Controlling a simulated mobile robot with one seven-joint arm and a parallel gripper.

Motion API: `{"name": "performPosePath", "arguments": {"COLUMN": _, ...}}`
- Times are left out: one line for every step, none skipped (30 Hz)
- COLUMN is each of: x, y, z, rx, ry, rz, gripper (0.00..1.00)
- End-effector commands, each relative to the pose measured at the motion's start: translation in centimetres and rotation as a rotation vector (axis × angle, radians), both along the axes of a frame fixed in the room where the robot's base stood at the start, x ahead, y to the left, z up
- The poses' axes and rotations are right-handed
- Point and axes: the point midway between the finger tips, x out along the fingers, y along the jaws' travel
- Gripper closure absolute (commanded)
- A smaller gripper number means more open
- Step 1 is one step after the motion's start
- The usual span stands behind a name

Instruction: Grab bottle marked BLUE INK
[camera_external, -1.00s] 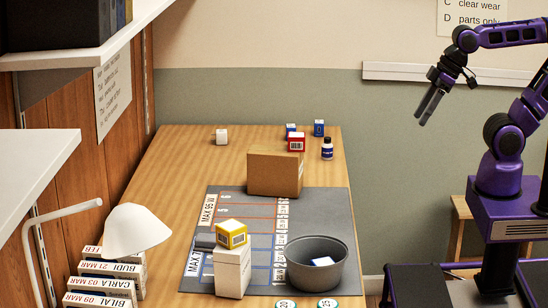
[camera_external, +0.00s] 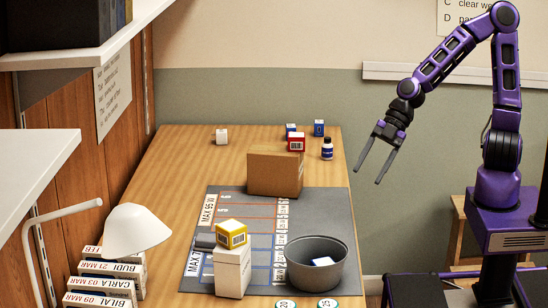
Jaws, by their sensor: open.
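A small dark blue bottle (camera_external: 327,148) with a pale label band stands upright near the far right of the wooden table. Its label is too small to read. My gripper (camera_external: 368,175) is open and empty, with its two long fingers pointing down and left. In the picture it is to the right of and lower than the bottle, apart from it, by the table's right edge.
Red (camera_external: 297,142) and blue (camera_external: 319,128) boxes stand close to the bottle. A grey bowl (camera_external: 318,267) and a yellow box (camera_external: 231,234) on a white box (camera_external: 232,270) are nearer.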

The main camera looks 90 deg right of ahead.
Motion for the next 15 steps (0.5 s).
{"name": "performPosePath", "arguments": {"x": 0.2, "y": -0.1, "z": -0.7, "rx": -0.029, "ry": -0.011, "rz": 0.022, "gripper": 0.36}}
{"name": "performPosePath", "arguments": {"x": 0.4, "y": -0.2, "z": -1.0, "rx": -0.046, "ry": -0.020, "rz": 0.032, "gripper": 0.36}}
{"name": "performPosePath", "arguments": {"x": 0.6, "y": -0.4, "z": -1.4, "rx": -0.067, "ry": -0.031, "rz": 0.046, "gripper": 0.36}}
{"name": "performPosePath", "arguments": {"x": 0.7, "y": -0.5, "z": -1.6, "rx": -0.084, "ry": -0.038, "rz": 0.058, "gripper": 0.36}}
{"name": "performPosePath", "arguments": {"x": 0.9, "y": -0.7, "z": -1.9, "rx": -0.100, "ry": -0.046, "rz": 0.065, "gripper": 0.36}}
{"name": "performPosePath", "arguments": {"x": 1.0, "y": -1.0, "z": -2.2, "rx": -0.122, "ry": -0.055, "rz": 0.077, "gripper": 0.36}}
{"name": "performPosePath", "arguments": {"x": 1.2, "y": -1.1, "z": -2.4, "rx": -0.139, "ry": -0.061, "rz": 0.087, "gripper": 0.36}}
{"name": "performPosePath", "arguments": {"x": 1.3, "y": -1.3, "z": -2.7, "rx": -0.156, "ry": -0.068, "rz": 0.093, "gripper": 0.36}}
{"name": "performPosePath", "arguments": {"x": 1.5, "y": -1.7, "z": -3.0, "rx": -0.179, "ry": -0.076, "rz": 0.102, "gripper": 0.36}}
{"name": "performPosePath", "arguments": {"x": 1.7, "y": -1.9, "z": -3.2, "rx": -0.198, "ry": -0.082, "rz": 0.108, "gripper": 0.36}}
{"name": "performPosePath", "arguments": {"x": 1.8, "y": -2.3, "z": -3.3, "rx": -0.216, "ry": -0.087, "rz": 0.111, "gripper": 0.36}}
{"name": "performPosePath", "arguments": {"x": 2.1, "y": -2.8, "z": -3.5, "rx": -0.242, "ry": -0.095, "rz": 0.113, "gripper": 0.36}}
{"name": "performPosePath", "arguments": {"x": 2.3, "y": -3.3, "z": -3.6, "rx": -0.261, "ry": -0.098, "rz": 0.108, "gripper": 0.36}}
{"name": "performPosePath", "arguments": {"x": 2.5, "y": -3.8, "z": -3.6, "rx": -0.276, "ry": -0.100, "rz": 0.100, "gripper": 0.36}}
{"name": "performPosePath", "arguments": {"x": 2.7, "y": -4.4, "z": -3.4, "rx": -0.287, "ry": -0.098, "rz": 0.079, "gripper": 0.36}}
